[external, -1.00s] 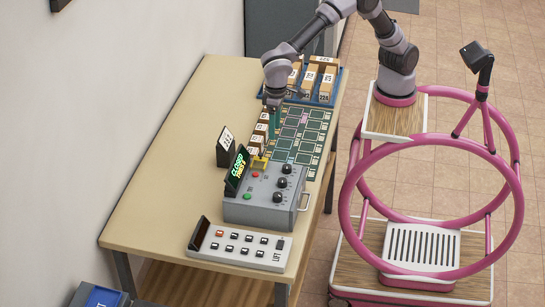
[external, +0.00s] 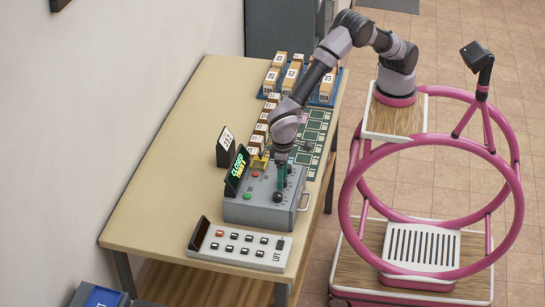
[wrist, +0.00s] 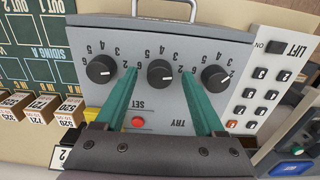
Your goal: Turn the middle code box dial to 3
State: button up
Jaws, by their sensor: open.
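The grey code box (external: 252,210) sits on the table with three black dials on its top. In the wrist view the middle dial (wrist: 161,73) lies between the left dial (wrist: 101,70) and the right dial (wrist: 214,77). Digits ring each dial; the middle dial's exact setting is too small to tell. My gripper (wrist: 159,72) is open, its two green fingers pointing at the box with one tip on each side of the middle dial. I cannot tell whether they touch it. In the external view my gripper (external: 281,183) is over the dials and partly hides them.
A black sign with green letters reading CLOSED (external: 237,168) stands at the box's left. A lift panel (external: 238,247) lies in front. Small numbered boxes (external: 271,115) and a green track board (external: 317,130) are behind. A silver handle (wrist: 165,8) sticks out from the box's side.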

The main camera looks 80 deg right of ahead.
jog(key=shift+f, duration=0.25)
grip_shut()
jog(key=shift+n, duration=0.3)
jog(key=n, duration=0.3)
jog(key=shift+n, duration=2)
